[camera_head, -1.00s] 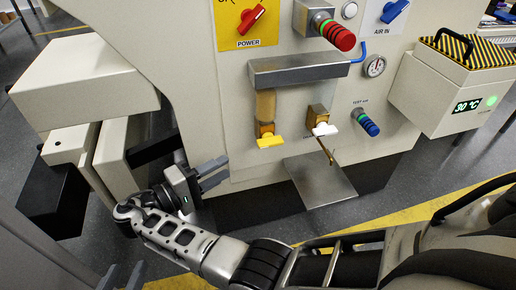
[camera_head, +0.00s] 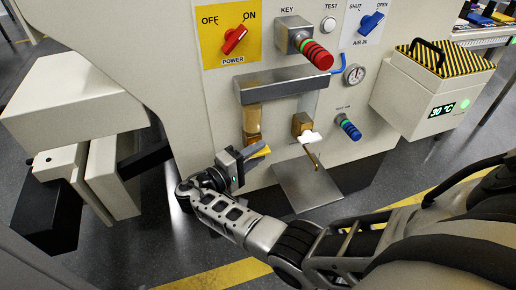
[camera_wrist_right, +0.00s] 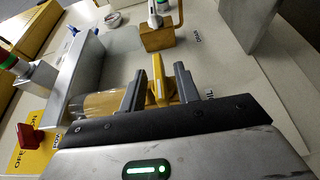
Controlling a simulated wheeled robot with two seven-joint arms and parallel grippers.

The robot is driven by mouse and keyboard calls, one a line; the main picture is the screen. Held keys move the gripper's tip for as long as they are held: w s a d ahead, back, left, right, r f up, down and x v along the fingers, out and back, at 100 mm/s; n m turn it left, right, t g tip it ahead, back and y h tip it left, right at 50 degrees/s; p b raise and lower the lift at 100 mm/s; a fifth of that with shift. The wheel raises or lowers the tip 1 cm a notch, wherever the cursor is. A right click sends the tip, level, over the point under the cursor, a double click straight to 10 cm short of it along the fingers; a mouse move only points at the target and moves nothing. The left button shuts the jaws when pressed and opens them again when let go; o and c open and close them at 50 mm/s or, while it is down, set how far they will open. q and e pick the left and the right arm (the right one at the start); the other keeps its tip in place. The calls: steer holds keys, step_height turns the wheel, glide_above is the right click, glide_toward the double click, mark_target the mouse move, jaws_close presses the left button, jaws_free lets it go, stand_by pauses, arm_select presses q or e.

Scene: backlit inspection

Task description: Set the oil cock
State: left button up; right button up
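A brass cock with a yellow lever (camera_head: 262,151) sits on the machine front below an amber sight glass (camera_head: 254,115). In the right wrist view the yellow lever (camera_wrist_right: 157,80) stands between my two fingers, with a gap showing on each side. My right gripper (camera_head: 250,154) is open around the lever and hides part of it in the head view. A second brass cock (camera_head: 302,125) with a white lever (camera_head: 309,138) is to the right, with a thin spout below it. The label beside the yellow lever is too small to read surely. My left gripper is not in view.
A metal ledge (camera_head: 290,85) juts out above both cocks. A metal tray (camera_head: 310,190) sticks out below them. A red-ringed key knob (camera_head: 316,55), a gauge (camera_head: 354,74) and a blue-ringed knob (camera_head: 350,131) are nearby. A beige box (camera_head: 402,85) stands at right.

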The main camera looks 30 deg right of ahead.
steer(key=shift+d, duration=0.5)
jaws_close()
